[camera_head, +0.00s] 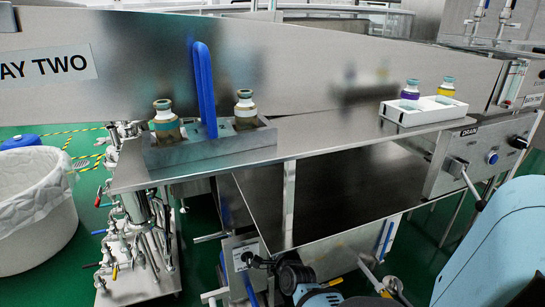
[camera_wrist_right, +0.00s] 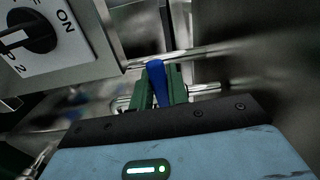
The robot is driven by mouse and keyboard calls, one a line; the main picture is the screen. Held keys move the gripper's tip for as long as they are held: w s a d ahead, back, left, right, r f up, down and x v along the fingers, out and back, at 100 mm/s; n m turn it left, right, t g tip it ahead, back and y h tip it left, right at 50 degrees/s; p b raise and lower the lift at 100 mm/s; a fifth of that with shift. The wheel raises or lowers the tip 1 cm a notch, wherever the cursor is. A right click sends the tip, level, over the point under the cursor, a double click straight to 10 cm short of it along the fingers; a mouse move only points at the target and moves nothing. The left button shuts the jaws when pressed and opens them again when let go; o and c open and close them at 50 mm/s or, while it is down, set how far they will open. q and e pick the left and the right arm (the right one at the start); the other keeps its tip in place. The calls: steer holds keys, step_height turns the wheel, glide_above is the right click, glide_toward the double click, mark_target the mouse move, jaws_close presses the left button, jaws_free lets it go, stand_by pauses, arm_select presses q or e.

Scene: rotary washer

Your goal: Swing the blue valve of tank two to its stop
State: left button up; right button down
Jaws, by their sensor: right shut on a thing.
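The blue valve handle (camera_wrist_right: 155,70) stands in the middle of the right wrist view, with metal pipes behind it. My right gripper (camera_wrist_right: 156,88) has its green fingers on either side of this handle and is shut on it. The lower part of the handle and the valve body are hidden by the fingers and the gripper's housing. My left gripper is not in view.
A switch panel (camera_wrist_right: 62,58) with a black knob and an ON label is close on the left in the wrist view. In the head view, a steel bench (camera_head: 320,140) carries a white rack (camera_head: 428,116). A white bin (camera_head: 32,215) stands at left.

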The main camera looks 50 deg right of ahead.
steer(key=shift+r+m, duration=0.25)
steer(key=shift+m, duration=0.05)
steer(key=c, duration=1.4)
jaws_free()
steer(key=shift+w, duration=0.1)
steer(key=shift+o, duration=0.2)
steer(key=shift+f, duration=0.1)
steer(key=p+v, duration=0.2)
steer(key=v, duration=0.6)
